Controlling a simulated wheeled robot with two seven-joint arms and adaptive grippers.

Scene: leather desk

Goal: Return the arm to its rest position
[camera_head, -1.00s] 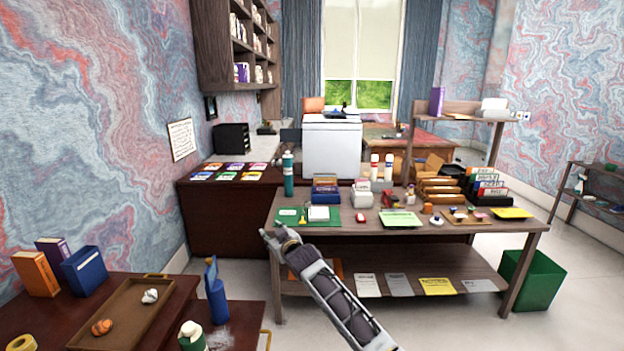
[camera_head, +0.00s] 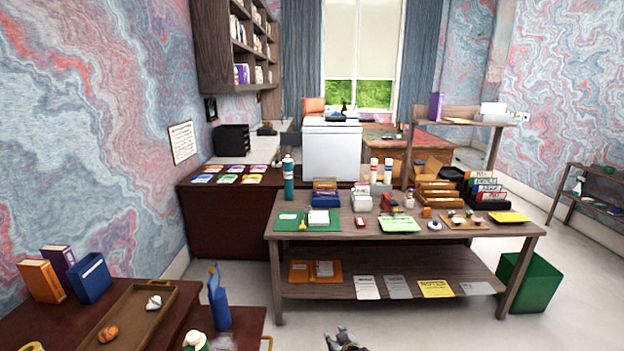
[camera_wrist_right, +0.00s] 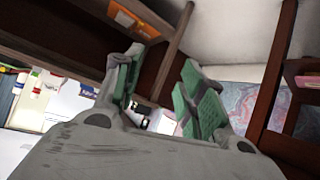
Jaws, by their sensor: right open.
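My right gripper (camera_head: 342,338) shows at the bottom edge of the head view, in front of the wooden desk (camera_head: 400,243) and apart from it. In the right wrist view my right gripper (camera_wrist_right: 165,95) is open, its green-padded fingers spread with nothing between them. Most of the right arm is out of the head view. My left gripper does not show.
The desk holds a green mat, boxes, folders and several small items, with papers on its lower shelf. A green bin (camera_head: 530,282) stands at its right. A tray (camera_head: 150,338) lies on the dark table at lower left. Pale floor (camera_head: 400,325) is clear.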

